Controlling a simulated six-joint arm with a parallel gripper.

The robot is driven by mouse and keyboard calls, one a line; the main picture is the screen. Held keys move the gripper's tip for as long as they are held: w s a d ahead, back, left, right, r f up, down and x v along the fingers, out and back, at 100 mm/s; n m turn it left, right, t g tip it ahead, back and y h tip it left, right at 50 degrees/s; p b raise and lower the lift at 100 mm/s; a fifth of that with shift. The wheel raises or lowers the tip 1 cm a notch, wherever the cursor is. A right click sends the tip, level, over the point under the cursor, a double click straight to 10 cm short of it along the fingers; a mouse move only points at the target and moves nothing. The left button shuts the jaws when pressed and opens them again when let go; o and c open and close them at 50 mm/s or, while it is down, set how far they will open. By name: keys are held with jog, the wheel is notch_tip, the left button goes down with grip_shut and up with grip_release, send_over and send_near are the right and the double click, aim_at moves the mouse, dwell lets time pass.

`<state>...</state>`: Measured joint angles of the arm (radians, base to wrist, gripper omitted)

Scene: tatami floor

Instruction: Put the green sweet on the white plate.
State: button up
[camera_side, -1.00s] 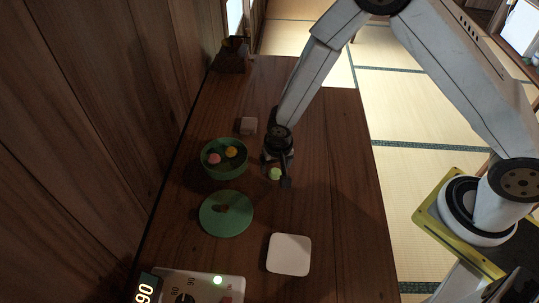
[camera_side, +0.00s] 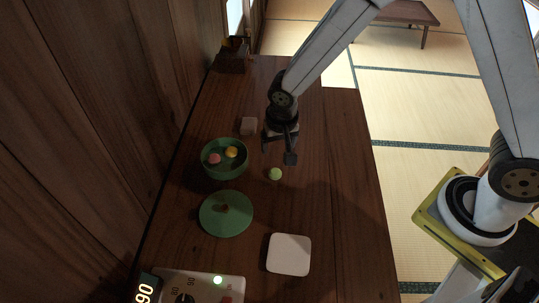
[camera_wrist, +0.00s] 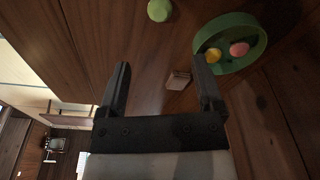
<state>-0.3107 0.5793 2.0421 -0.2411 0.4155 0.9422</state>
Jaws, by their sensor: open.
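The green sweet (camera_side: 275,174) is a small round ball lying on the dark wooden table, to the right of the green bowl. In the wrist view the green sweet (camera_wrist: 159,10) shows at the top edge, beyond the fingertips. The white plate (camera_side: 289,254) is a square with rounded corners, empty, nearer the front of the table. My gripper (camera_side: 279,158) is open and empty, above and behind the sweet in the side view, apart from it.
The green bowl (camera_side: 208,171) holds a pink sweet (camera_side: 214,158) and a yellow sweet (camera_side: 231,152). A green lid (camera_side: 238,222) lies in front of it. A small block (camera_side: 248,126) sits behind the bowl. A device with a dial (camera_side: 232,288) is at the front. Table right of the plate is clear.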

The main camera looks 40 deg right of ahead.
dwell(0.6)
jog(key=s+d+r+n+t, duration=0.1)
jog(key=s+d+r+n, duration=0.3)
jog(key=s+d+r, duration=0.4)
jog(key=s+d, duration=0.3)
jog(key=shift+s+r+n+y, duration=0.15)
jog(key=shift+s+n+y, duration=0.15)
jog(key=shift+s+n, duration=0.1)
jog(key=shift+o, duration=0.5)
jog(key=shift+w, duration=0.1)
